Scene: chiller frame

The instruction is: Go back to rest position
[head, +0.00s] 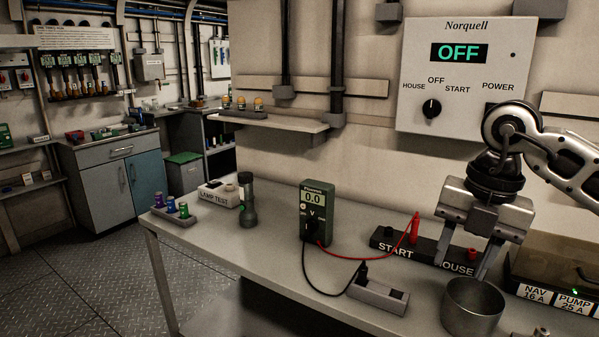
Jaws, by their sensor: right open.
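My right gripper (463,268) points down at the right of the bench, with its two fingers spread apart and nothing seen between them. It is in front of the black START/HOUSE terminal block (425,255), and its fingertips appear just above or behind a grey metal cup (472,312); the exact gap cannot be told. My left gripper is out of view. A green multimeter (315,212) stands upright mid-bench, reading 0.0. Its red probe (414,229) stands upright at the block, and its black probe (363,272) is at a small grey holder (378,295).
A wall panel (470,75) reading OFF, with a black knob (431,107), is behind my right arm. A flashlight (247,200), a LAMP TEST box (218,192) and a fuse rack (174,213) stand at left. A labelled box (555,292) is at right. The bench's front left is clear.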

